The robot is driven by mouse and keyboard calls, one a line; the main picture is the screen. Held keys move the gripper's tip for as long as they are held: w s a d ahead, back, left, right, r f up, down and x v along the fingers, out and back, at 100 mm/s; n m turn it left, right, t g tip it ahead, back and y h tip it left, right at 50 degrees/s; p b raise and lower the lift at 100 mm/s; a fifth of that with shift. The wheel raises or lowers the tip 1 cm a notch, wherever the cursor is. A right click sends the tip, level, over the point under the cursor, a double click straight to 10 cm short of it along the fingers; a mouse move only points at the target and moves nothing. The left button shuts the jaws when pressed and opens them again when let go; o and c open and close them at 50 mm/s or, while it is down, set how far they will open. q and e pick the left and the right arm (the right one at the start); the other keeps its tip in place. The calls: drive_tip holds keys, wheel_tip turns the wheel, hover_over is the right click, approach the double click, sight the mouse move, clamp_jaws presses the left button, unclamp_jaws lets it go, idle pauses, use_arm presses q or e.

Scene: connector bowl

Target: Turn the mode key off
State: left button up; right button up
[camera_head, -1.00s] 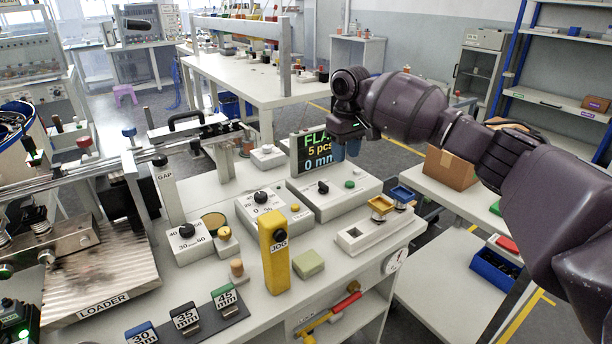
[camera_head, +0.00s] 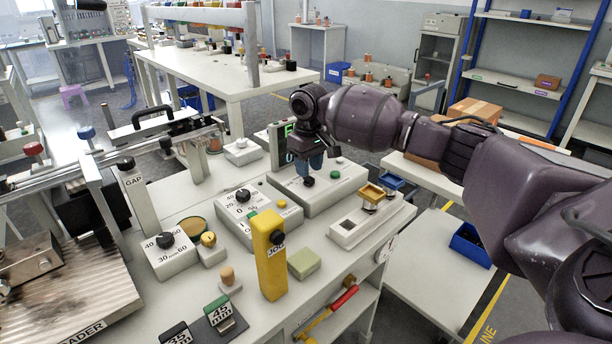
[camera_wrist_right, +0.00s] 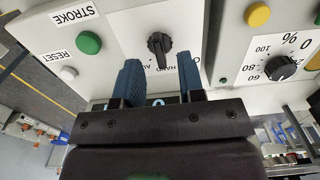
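The mode key is a black turn knob (camera_head: 308,181) on a light grey control box (camera_head: 345,189). In the right wrist view the knob (camera_wrist_right: 159,46) points along the picture's vertical. Labels by it read like HAND and AUTO, with a 0 partly hidden between my fingers. My right gripper (camera_head: 310,164) is just above the knob in the head view. In the wrist view its two blue fingers (camera_wrist_right: 158,66) are apart, with the knob just beyond and between their tips. Nothing is held. My left gripper is not in view.
A neighbouring box has a percent dial (camera_wrist_right: 279,67) and a yellow button (camera_wrist_right: 258,15). A yellow JOG post (camera_head: 269,262) stands in front. The display (camera_head: 279,146) is mostly hidden.

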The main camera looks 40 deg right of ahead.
sight(309, 180)
drive_tip(key=shift+f, duration=1.3)
clamp_jaws()
